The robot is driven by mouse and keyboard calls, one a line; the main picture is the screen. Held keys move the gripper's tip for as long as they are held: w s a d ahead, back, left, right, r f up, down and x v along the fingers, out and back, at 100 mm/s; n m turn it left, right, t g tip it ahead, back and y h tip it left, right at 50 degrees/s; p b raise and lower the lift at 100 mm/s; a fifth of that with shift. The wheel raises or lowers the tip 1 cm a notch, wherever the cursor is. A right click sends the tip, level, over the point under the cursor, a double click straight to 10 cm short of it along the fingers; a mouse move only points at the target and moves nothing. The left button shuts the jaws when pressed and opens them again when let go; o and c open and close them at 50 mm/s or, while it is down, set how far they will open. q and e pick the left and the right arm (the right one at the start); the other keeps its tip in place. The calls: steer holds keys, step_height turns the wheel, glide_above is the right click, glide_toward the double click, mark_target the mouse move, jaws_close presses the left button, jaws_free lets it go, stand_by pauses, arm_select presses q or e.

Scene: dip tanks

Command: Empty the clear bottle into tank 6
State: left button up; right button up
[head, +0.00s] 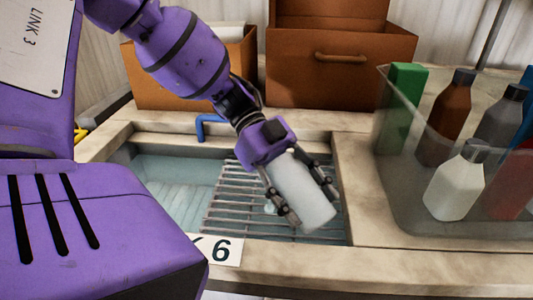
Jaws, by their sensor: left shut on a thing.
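My left gripper (302,202) is shut around a whitish, cloudy bottle (305,197), which I take to be the clear bottle. The bottle is tilted, one end pointing down and to the right. I cannot make out its mouth or any liquid level. It is held above the right part of tank 6 (175,178), a sunken basin with a slatted metal rack (232,205). A small pale spot shows on the rack beside the gripper; I cannot tell whether it is liquid. A white label (220,249) reading 6 is on the tank's front edge. My right gripper is not in view.
A clear bin (400,215) on the right holds a green box (401,105), a white bottle (455,185), a brown bottle (447,115) and other bottles. Brown boxes (335,90) stand behind the tank. A blue pipe (210,118) rises at its back edge.

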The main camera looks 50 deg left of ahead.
arm_select(q)
steer(key=shift+w, duration=0.2)
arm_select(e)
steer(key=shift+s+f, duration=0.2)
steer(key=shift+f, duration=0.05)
arm_select(q)
steer(key=shift+h, duration=0.3)
steer(key=shift+s+d+r, duration=0.1)
steer(key=shift+s+r, duration=0.05)
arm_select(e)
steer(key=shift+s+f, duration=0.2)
arm_select(q)
steer(key=shift+r+h, duration=0.1)
steer(key=shift+h, duration=0.2)
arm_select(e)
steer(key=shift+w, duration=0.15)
arm_select(q)
steer(key=shift+r, duration=0.1)
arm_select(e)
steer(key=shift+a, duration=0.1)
arm_select(q)
steer(key=shift+b, duration=0.3)
steer(key=shift+r, duration=0.1)
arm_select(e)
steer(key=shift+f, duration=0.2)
